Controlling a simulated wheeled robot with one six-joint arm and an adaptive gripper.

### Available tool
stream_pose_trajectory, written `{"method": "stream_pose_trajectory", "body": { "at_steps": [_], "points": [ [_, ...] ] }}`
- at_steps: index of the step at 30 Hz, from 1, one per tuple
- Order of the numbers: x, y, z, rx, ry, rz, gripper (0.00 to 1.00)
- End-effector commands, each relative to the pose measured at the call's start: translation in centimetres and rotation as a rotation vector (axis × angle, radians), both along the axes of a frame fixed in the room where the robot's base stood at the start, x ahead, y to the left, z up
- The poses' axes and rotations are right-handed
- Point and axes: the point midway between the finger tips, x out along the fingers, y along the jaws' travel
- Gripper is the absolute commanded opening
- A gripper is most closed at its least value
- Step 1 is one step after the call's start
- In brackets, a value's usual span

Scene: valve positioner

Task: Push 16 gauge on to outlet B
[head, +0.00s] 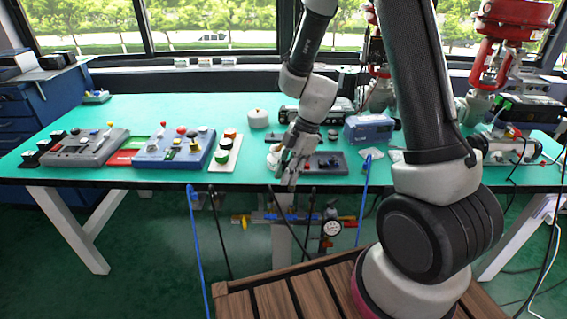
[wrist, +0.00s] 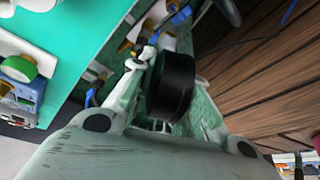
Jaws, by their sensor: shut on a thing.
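My gripper (head: 288,178) is at the front edge of the green table, pointing down, above the pipe manifold. In the wrist view my gripper (wrist: 165,120) is shut on a black round-bodied part, which looks like a gauge (wrist: 172,86); its face and any number are turned away. The manifold (head: 285,217) runs below the table edge, with yellow and blue fittings at its left. A white-faced gauge (head: 331,228) sits at its right part. Outlet letters are too small to read. I cannot tell whether the held gauge touches an outlet.
The green table (head: 130,110) carries control boxes with coloured knobs (head: 180,148), a blue device (head: 369,128) and a dark tray (head: 328,163). Blue and black hoses hang in front, such as a blue hose (head: 198,245). My wooden-slatted deck is below.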

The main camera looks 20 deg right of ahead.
Motion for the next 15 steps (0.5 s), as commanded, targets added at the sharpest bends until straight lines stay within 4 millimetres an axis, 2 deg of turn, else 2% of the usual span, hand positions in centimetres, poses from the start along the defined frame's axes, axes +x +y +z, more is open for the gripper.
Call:
{"method": "stream_pose_trajectory", "body": {
  "at_steps": [15],
  "points": [
    [0.0, 0.0, -4.4, 0.0, 0.002, -0.001, 0.0]
  ]
}}
